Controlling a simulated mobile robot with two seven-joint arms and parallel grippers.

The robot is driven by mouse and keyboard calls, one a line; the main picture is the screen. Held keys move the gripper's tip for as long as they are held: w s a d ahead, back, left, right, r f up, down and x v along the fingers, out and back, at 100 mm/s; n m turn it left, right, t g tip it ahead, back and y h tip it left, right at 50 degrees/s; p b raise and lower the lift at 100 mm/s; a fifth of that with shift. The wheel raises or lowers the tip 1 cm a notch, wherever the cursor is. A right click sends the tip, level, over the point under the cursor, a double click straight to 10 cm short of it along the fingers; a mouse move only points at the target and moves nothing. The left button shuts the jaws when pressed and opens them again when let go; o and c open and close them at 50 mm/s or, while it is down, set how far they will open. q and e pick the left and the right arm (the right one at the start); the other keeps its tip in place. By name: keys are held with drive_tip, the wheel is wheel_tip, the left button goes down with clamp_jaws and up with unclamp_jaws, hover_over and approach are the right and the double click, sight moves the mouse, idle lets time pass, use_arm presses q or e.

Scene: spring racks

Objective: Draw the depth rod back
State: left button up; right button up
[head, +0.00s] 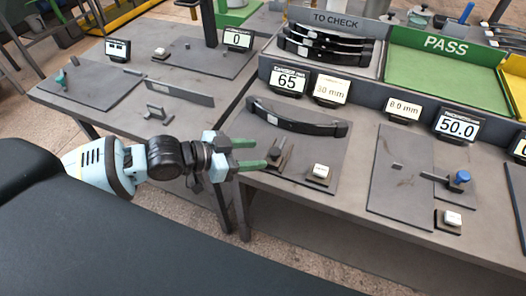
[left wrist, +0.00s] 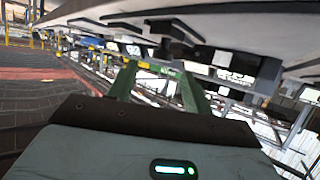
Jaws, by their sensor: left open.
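A thin rod (head: 434,177) with a blue knob (head: 460,177) lies on a grey plate (head: 387,198) on the right-hand bench in the head view; it looks like the depth rod. A display reading 50.0 (head: 457,124) stands behind it. My left gripper (head: 266,153) is open and empty, its green fingers pointing right at the front left of this bench. It is well left of the rod, apart from it. In the left wrist view the green fingers (left wrist: 158,88) are spread with nothing between them; I cannot make out the rod there. My right gripper is not in view.
A dark leaf spring (head: 295,118) lies on a plate beside my left gripper, with a small upright bracket (head: 279,156) near the fingertips. A white button (head: 320,171) stands nearby. Signs reading 65, 30 mm and 8.0 mm line the back. A green PASS tray (head: 440,78) is behind.

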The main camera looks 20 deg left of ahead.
use_arm(q)
drive_tip(key=v, duration=0.2)
drive_tip(key=shift+s+a+r, duration=0.15)
drive_tip(key=shift+s+a, duration=0.05)
drive_tip(key=shift+a, duration=0.05)
idle(0.3)
